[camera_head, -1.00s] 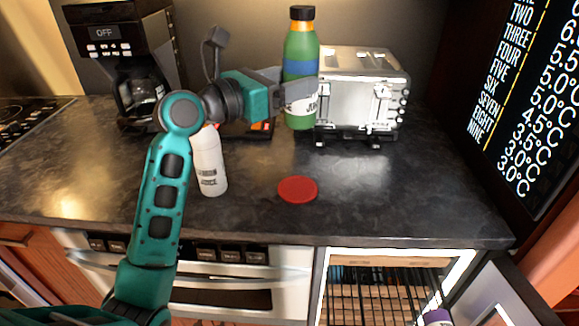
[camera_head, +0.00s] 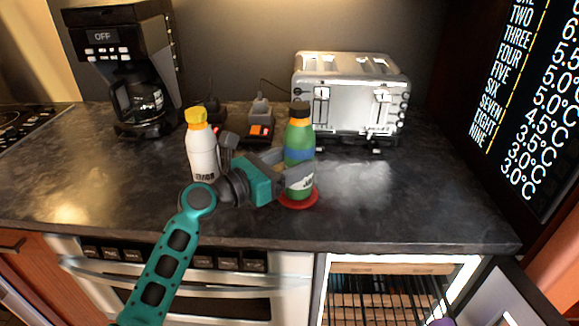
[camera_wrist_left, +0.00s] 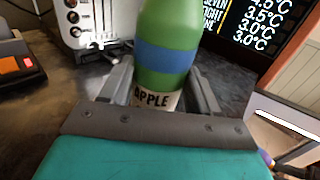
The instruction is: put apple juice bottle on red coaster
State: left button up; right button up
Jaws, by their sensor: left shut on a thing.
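The apple juice bottle (camera_head: 299,150) is green with a blue band, a dark cap and a pale label. It stands upright over the red coaster (camera_head: 312,199), whose rim shows around its base; I cannot tell whether it touches. My left gripper (camera_head: 298,178) is shut on the bottle's lower part. In the left wrist view the bottle (camera_wrist_left: 166,55) is between the two fingers (camera_wrist_left: 160,95), with "APPLE" readable on its label. My right gripper is not in view.
A white bottle with a yellow cap (camera_head: 202,150) stands left of my left gripper. A silver toaster (camera_head: 350,95) is behind to the right, a coffee maker (camera_head: 125,70) at the back left. The counter's right side (camera_head: 420,200) is clear. An open compartment is below.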

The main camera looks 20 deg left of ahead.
pick_arm(q)
jog(key=shift+r, duration=0.1)
jog(key=o, duration=1.4)
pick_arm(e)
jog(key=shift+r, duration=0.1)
pick_arm(q)
jog(key=v, duration=1.2)
jog(key=shift+s, duration=0.1)
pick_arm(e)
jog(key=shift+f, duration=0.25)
